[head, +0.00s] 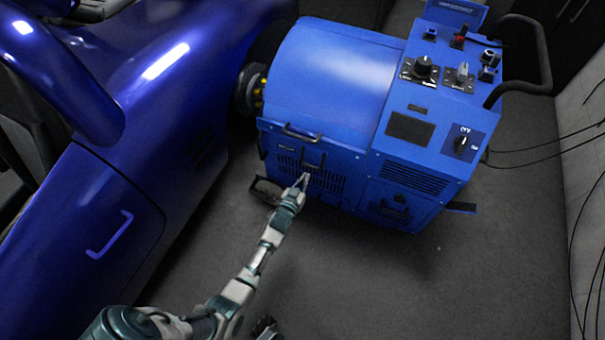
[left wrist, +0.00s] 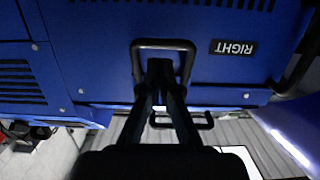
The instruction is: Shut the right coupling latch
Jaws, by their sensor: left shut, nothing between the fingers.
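The right coupling latch shows in the left wrist view as a black wire loop (left wrist: 190,62) on the blue housing, beside an upside-down RIGHT label (left wrist: 233,48). In the head view the latch (head: 314,161) is a small dark shape on the housing's vented side. My left gripper (head: 305,179) is shut and empty, its tips at the latch. In the left wrist view its dark fingertips (left wrist: 161,72) overlap the loop's opening; I cannot tell whether they touch it. A dark shape at the head view's bottom edge may be my right gripper (head: 266,328).
The blue dynamometer (head: 335,70) stands beside a glossy blue car body (head: 130,200) at left. A black bar handle (head: 301,133) sits above the latch. Cables (head: 545,150) hang at right. The grey floor (head: 400,285) in front is clear.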

